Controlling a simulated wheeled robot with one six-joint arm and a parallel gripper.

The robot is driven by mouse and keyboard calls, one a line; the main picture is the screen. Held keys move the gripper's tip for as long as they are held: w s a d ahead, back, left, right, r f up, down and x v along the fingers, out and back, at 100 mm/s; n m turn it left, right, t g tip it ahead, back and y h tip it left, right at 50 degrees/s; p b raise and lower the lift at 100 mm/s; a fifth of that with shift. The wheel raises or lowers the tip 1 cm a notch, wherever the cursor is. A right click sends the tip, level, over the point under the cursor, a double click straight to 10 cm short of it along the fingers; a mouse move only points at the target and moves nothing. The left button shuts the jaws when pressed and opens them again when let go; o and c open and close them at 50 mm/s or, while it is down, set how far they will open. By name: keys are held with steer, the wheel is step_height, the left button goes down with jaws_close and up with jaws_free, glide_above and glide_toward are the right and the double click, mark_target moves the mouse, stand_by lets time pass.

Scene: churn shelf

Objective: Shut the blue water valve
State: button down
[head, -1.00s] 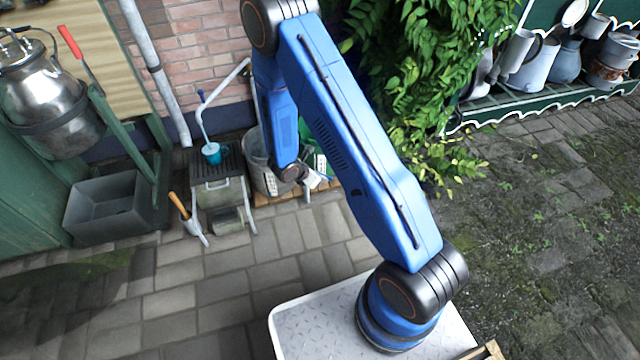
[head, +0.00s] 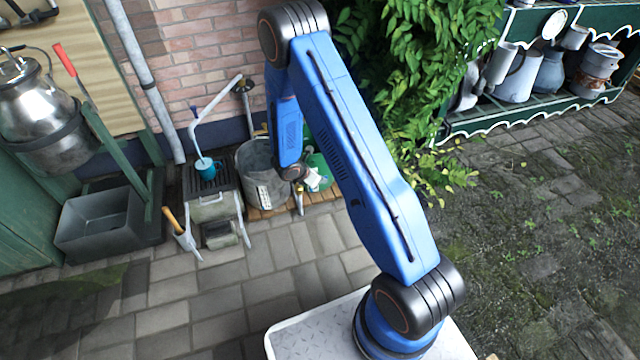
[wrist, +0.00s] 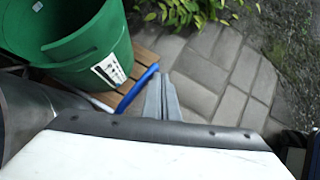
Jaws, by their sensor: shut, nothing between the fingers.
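A blue curved bar (wrist: 138,92) shows in the wrist view beside the green bucket, just left of my fingers. It looks like the valve's handle, but I cannot tell its fitting or how far it is turned. My gripper (wrist: 168,98) is shut and empty, its grey fingertips very close to the bar; I cannot tell whether they touch. In the head view my gripper is partly hidden by my arm, low by the green bucket (head: 318,161). That bucket also shows in the wrist view (wrist: 95,45). No blue valve handle is clear in the head view.
The buckets stand on a wooden slatted base (wrist: 145,60). A grey bucket (head: 252,160) and a stand with a teal mug (head: 207,170) are to the left. Leafy plants (head: 410,90) hang to the right. Paving in front is open.

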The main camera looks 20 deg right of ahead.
steer(key=shift+w+d, duration=0.2)
steer(key=shift+w, duration=0.25)
stand_by(0.3)
